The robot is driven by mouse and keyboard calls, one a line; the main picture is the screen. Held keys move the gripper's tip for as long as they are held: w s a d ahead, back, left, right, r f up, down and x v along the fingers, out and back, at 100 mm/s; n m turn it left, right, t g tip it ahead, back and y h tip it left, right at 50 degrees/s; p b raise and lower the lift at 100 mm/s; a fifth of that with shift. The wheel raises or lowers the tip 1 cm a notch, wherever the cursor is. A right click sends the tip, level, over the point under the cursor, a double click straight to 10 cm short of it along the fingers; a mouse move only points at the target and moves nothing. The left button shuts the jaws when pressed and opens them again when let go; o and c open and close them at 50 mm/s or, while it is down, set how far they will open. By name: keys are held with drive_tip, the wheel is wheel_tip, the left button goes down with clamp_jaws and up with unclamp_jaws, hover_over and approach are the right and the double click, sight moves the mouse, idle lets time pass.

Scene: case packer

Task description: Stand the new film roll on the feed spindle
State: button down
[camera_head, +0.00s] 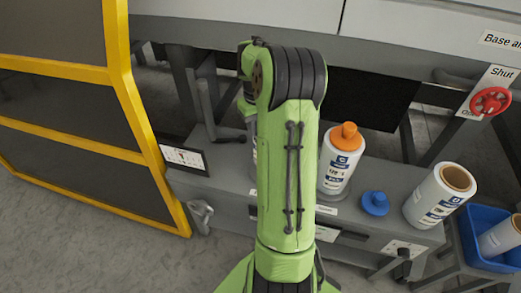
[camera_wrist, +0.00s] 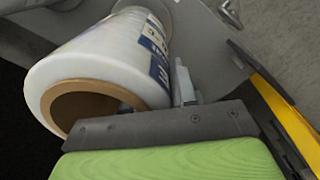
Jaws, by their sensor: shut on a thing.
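A white film roll (camera_wrist: 100,55) with a brown core and a blue label fills the upper left of the wrist view, its open core end toward the camera. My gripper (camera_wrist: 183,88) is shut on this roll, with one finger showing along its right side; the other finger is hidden. In the head view my green arm hides the gripper and most of what is behind it. A narrow pale strip shows at the arm's left edge; I cannot tell whether it is the held roll. I cannot make out the feed spindle, nor whether the roll touches it.
On the grey bench stand an orange-capped roll (camera_head: 337,176) and another white roll (camera_head: 431,200) with an open brown core. A blue cap (camera_head: 375,203) lies between them. A blue bin (camera_head: 480,256) holds another roll. A yellow-framed guard (camera_head: 127,85) stands left; a red handwheel (camera_head: 490,101) is at right.

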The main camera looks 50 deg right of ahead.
wheel_tip(320, 180, down, 5)
drive_tip(key=shift+f+b, duration=0.15)
drive_tip(key=shift+b, duration=0.7)
drive_tip(key=shift+f, duration=0.15)
drive_tip(key=c, duration=0.9)
unclamp_jaws()
